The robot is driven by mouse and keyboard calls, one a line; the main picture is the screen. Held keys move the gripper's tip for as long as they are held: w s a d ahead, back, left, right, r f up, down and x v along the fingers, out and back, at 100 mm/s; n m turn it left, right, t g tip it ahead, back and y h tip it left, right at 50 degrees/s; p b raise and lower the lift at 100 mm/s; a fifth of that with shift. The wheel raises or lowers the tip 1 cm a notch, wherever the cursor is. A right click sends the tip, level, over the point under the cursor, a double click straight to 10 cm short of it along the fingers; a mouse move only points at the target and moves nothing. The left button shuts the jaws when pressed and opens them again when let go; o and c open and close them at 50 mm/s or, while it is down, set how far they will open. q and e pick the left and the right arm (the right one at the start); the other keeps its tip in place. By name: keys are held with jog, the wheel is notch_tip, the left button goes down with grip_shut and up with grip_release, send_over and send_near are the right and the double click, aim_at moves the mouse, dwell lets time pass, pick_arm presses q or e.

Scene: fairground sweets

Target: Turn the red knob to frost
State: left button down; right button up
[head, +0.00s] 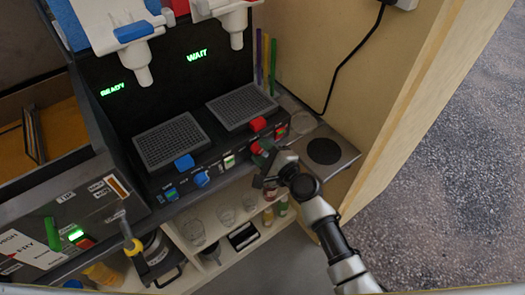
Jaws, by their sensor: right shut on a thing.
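The machine (165,100) has a black front with a sloping control strip. The red knob (256,147) is on the right half of this strip, partly covered by my right gripper (265,158). My right gripper reaches in from the lower right and is shut on the red knob. The marks around the knob are too small to read, so its setting cannot be told. A green WAIT display (197,56) glows above the right side, and a green READY display (112,89) glows on the left.
A blue knob (201,178) sits left on the same strip. Two grey drip grates lie above it, the right one (241,106) nearer the red knob. A plate with a dark disc (324,151) and a wooden wall (375,85) stand right. Glasses (193,232) stand on the shelf below.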

jog(key=o, duration=0.9)
